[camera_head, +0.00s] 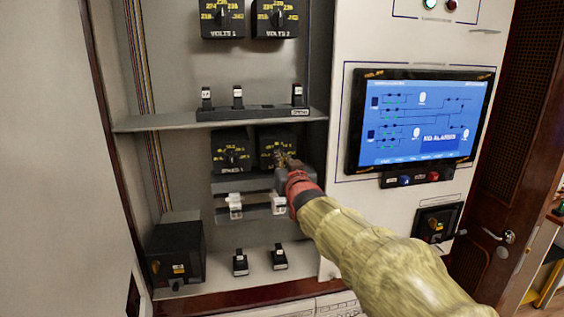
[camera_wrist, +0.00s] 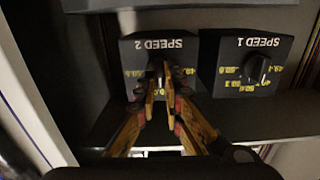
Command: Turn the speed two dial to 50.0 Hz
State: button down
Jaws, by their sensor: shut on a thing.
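The speed two dial is a black box (camera_head: 272,138) with yellow numbers, on the right of the lower dial pair in the head view. In the wrist view, which is upside down, it is labelled SPEED 2 (camera_wrist: 140,46). My gripper (camera_wrist: 160,82) is shut on its knob, one yellow-brown finger on each side. The gripper (camera_head: 286,163) covers the lower part of the dial in the head view. The knob and some numbers are hidden behind the fingers, so I cannot read the setting.
The SPEED 1 dial (camera_head: 231,152) sits just left of it; the wrist view shows it on the right (camera_wrist: 257,66). A shelf (camera_head: 165,122) with black switches runs above. White-handled breakers (camera_head: 235,205) are below. A blue screen (camera_head: 420,118) is on the right panel.

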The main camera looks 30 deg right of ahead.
jog(key=c, duration=1.9)
grip_release()
jog(key=shift+s, duration=0.1)
jog(key=v, duration=1.1)
jog(key=shift+s+a, duration=0.15)
jog(key=shift+s, duration=0.2)
